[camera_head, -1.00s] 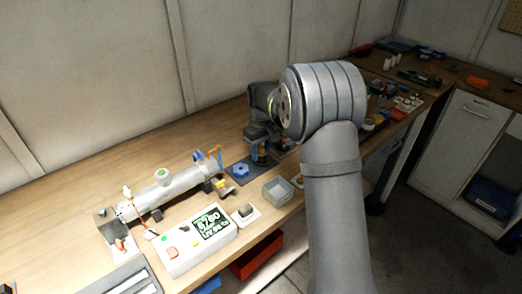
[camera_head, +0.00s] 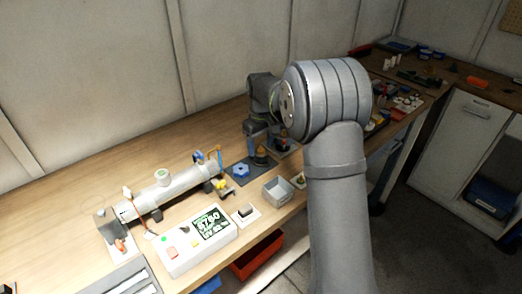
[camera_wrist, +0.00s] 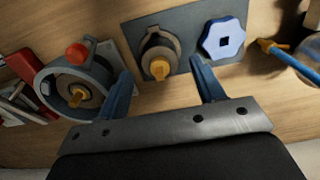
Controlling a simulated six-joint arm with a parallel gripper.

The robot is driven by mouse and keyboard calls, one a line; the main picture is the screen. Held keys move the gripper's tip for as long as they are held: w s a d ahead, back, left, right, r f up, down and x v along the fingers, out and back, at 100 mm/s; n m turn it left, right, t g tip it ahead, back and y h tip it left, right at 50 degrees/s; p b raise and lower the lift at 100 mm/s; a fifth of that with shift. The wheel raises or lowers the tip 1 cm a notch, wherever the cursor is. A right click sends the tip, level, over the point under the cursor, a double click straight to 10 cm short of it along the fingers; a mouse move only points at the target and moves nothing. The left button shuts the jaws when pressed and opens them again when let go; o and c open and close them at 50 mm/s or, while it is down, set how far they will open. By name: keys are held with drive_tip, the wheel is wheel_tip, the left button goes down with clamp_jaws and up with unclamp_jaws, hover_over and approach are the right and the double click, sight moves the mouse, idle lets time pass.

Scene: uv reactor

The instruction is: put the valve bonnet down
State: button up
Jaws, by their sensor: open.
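The valve bonnet, a round dark brown-grey part with a yellow-orange stem, stands on the dark mat beside a blue lobed handwheel (camera_wrist: 224,40). The bonnet shows in the wrist view (camera_wrist: 158,47) and, small, in the head view (camera_head: 261,161). The grey mat (camera_wrist: 192,22) lies on the wooden bench. My gripper (camera_wrist: 161,70) is open, its two blue fingers apart on either side of the bonnet in the picture and clear of it. In the head view my gripper (camera_head: 257,138) is just above the bonnet.
A round housing with a yellow centre and red knob (camera_wrist: 77,53) is left of the mat in the wrist view. In the head view, the reactor tube (camera_head: 170,190), controller box (camera_head: 190,240) and grey bin (camera_head: 278,191) stand nearby.

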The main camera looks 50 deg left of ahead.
sight(261, 146)
wheel_tip(261, 146, up, 9)
idle(0.3)
wheel_tip(261, 146, down, 12)
drive_tip(key=shift+f, duration=0.1)
wheel_tip(261, 146, up, 2)
drive_tip(key=shift+r, duration=1)
